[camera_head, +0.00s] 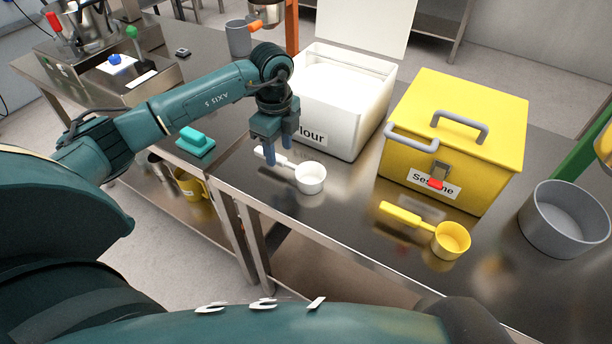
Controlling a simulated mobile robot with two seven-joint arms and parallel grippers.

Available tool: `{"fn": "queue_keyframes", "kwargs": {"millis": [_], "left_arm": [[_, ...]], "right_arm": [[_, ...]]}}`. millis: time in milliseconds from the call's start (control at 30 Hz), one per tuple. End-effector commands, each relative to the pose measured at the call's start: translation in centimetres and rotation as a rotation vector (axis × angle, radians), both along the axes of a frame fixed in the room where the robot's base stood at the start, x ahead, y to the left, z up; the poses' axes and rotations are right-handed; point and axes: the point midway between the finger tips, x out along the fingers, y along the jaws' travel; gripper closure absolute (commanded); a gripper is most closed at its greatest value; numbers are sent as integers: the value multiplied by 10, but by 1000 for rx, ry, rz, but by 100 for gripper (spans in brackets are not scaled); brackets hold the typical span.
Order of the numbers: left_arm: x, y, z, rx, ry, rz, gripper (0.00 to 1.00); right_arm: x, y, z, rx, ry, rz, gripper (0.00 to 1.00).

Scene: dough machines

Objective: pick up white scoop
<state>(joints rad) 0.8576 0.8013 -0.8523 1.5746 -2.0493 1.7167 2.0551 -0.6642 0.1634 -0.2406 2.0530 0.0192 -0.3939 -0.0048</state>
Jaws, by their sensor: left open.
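The white scoop (310,178) lies on the steel table in front of the flour bin, its cup to the right and its handle pointing up and left. My left gripper (279,153) is open and points down over the scoop's handle. Its fingers overlap the handle in the view, and part of the handle is hidden behind them. I cannot tell whether the fingers touch the scoop. My right gripper is not in view.
The white flour bin (340,85) stands right behind my left gripper. A yellow sesame box (450,120), a yellow scoop (452,240) and a grey bowl (565,222) are to the right. A teal item (196,141) lies left. Bare table surrounds the white scoop's front.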

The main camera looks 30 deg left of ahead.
Motion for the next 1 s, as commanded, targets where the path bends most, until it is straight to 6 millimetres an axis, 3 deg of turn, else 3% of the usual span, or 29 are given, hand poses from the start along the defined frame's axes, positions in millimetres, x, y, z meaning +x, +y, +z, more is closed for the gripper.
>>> {"fn": "queue_keyframes", "kwargs": {"millis": [300, 633, 1000], "left_arm": [[4, 0, -43, 0, 4, 0, 55], [4, 0, -51, 0, 1, -2, 55], [5, 0, -51, 0, 1, -2, 84]], "right_arm": [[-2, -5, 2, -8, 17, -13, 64], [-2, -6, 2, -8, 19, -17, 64], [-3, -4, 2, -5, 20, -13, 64]]}}
